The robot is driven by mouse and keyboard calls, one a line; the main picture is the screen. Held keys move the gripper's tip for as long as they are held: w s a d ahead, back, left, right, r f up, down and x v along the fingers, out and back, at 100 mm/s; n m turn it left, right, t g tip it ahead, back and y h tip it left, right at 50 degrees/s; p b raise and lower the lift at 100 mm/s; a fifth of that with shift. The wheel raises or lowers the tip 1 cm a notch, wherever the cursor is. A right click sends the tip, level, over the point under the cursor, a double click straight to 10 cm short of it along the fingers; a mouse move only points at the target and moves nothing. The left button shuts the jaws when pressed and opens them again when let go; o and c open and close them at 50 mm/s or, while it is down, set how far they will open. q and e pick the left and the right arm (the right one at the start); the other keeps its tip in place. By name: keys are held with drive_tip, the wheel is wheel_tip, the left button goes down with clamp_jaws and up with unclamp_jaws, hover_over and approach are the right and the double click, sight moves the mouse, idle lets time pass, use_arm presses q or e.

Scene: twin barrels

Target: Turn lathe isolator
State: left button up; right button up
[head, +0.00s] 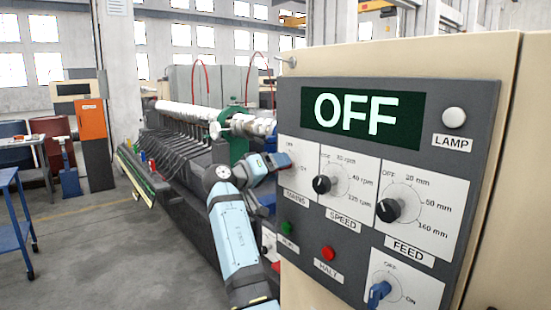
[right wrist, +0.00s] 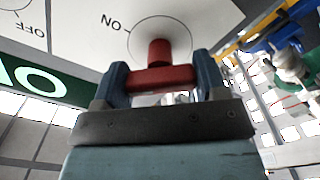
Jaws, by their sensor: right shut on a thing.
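The control panel (head: 455,200) fills the right of the head view. Its display (head: 362,118) reads OFF. My right gripper (head: 277,161) is at the dial on the panel's left edge, above a MAINS label, and hides most of it. In the right wrist view, my right gripper (right wrist: 158,82) is shut on a red handle (right wrist: 158,52), with one finger on each side. An upside-down ON mark is beside the handle. The exact turn of the handle is hard to tell. My left gripper is not in view.
The panel also has a speed knob (head: 322,184), a feed knob (head: 388,210), a blue switch (head: 379,293), a red button (head: 328,253), a green button (head: 287,228) and a pale lamp (head: 454,118). A long lathe (head: 200,150) stands behind. Open floor lies left.

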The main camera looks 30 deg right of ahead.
drive_tip(key=n+p, duration=0.3)
drive_tip(key=shift+r+n+p, duration=0.25)
drive_tip(key=shift+n+p, duration=0.05)
drive_tip(key=shift+n, duration=0.1)
drive_tip(key=n+p, duration=0.2)
drive_tip(key=shift+n+p, duration=0.3)
drive_tip(key=shift+p, duration=0.05)
use_arm(q)
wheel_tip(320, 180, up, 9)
drive_tip(key=p, duration=0.3)
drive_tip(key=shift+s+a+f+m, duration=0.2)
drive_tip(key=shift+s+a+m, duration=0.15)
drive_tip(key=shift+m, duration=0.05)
use_arm(e)
drive_tip(key=shift+f+n, duration=0.25)
drive_tip(key=shift+n, duration=1.25)
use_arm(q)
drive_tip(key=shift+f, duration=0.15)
use_arm(e)
drive_tip(key=o, duration=0.9)
drive_tip(key=shift+o, duration=0.2)
drive_tip(key=shift+a, duration=0.15)
